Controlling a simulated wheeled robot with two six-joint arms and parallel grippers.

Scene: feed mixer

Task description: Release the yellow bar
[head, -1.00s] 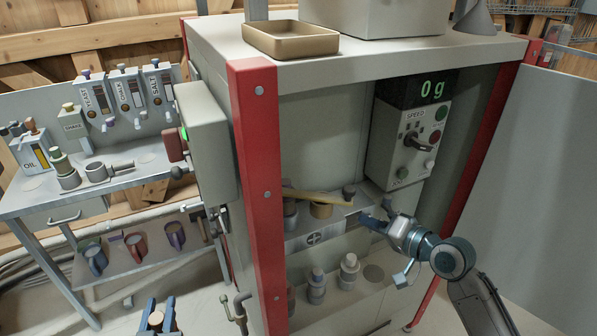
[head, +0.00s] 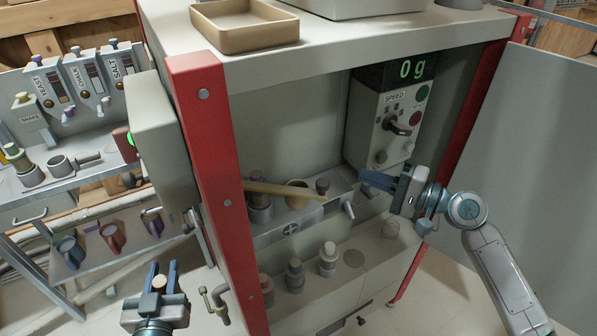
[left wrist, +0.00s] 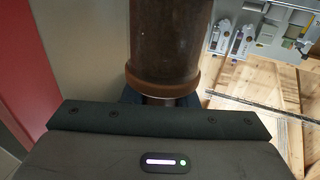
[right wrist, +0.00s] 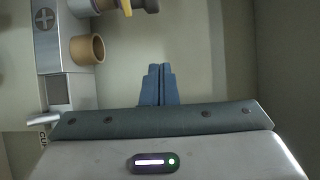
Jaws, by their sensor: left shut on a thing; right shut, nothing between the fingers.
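The yellow bar (head: 285,189) lies across the shelf among the cups inside the red-posted cabinet. Part of it shows at the top of the right wrist view (right wrist: 125,7). My right gripper (head: 364,178) is shut and empty, to the right of the bar's end and apart from it. Its closed fingers also show in the right wrist view (right wrist: 159,84). My left gripper (head: 163,275) is outside the cabinet at the lower left, shut on a brown cylinder. The cylinder fills the middle of the left wrist view (left wrist: 164,45); its far end is cut off.
A tan cup (head: 297,194) and several dark containers stand on the shelf (head: 270,236). Bottles (head: 328,259) stand on the lower shelf. The control box (head: 388,125) hangs above my right gripper; the display reads 0 g. A red post (head: 208,160) stands between my grippers.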

